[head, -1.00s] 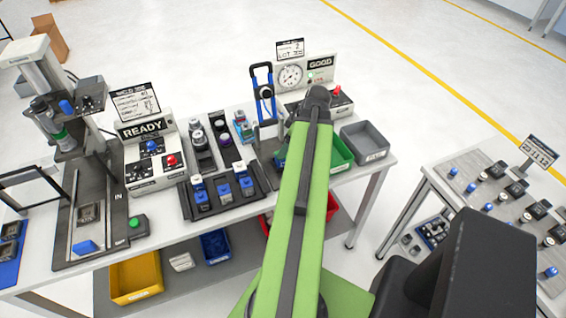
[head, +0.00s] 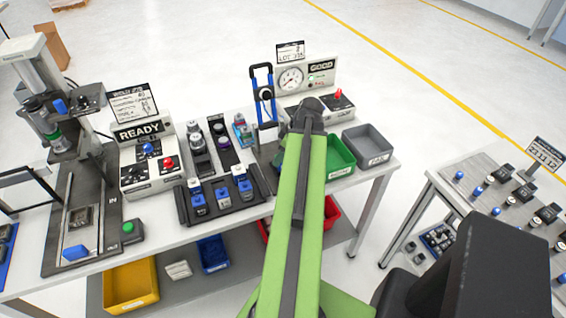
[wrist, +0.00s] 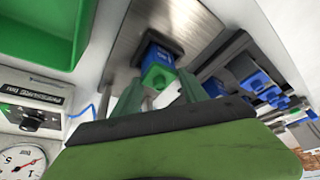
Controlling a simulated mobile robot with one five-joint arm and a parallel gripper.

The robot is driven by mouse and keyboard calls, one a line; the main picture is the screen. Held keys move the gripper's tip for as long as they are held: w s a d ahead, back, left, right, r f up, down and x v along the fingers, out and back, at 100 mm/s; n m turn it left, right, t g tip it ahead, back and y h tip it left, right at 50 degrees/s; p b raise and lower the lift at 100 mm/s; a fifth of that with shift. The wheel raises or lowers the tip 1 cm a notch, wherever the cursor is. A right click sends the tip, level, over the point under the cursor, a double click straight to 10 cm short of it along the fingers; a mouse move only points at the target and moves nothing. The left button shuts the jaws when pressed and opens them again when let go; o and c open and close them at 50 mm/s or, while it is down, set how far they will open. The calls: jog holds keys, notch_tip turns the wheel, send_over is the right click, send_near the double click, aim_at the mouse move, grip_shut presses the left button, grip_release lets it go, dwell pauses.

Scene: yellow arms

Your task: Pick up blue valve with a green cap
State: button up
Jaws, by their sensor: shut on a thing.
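The blue valve with a green cap (wrist: 158,72) shows in the wrist view, its green cap toward the camera and its blue body beyond. My gripper (wrist: 160,88) is shut on it, one finger on each side. A dark square piece surrounds or lies behind the valve's far end, over a grey metal plate (wrist: 125,45). I cannot tell whether the valve is clear of that plate. In the head view my green arm reaches over the table beside the gauge station and hides the gripper and the valve.
A green bin (head: 340,157) and a grey bin (head: 368,145) stand right of my arm. The GOOD gauge box (head: 292,78) and a blue-handled press (head: 264,95) stand behind. A black rack (head: 223,210) with several blue valves lies left. The READY box (head: 148,160) is farther left.

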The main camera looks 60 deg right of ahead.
jog(key=shift+c, duration=0.7)
jog(key=shift+r+p, duration=0.45)
notch_tip(320, 180, up, 4)
jog(key=p, duration=0.3)
jog(key=shift+f+p, duration=0.1)
jog(key=shift+p, duration=0.3)
jog(key=s+d+r+p, duration=0.4)
jog(key=s+r+p, duration=0.2)
jog(key=s, duration=0.5)
jog(key=shift+d+r, duration=0.15)
jog(key=shift+d, duration=0.05)
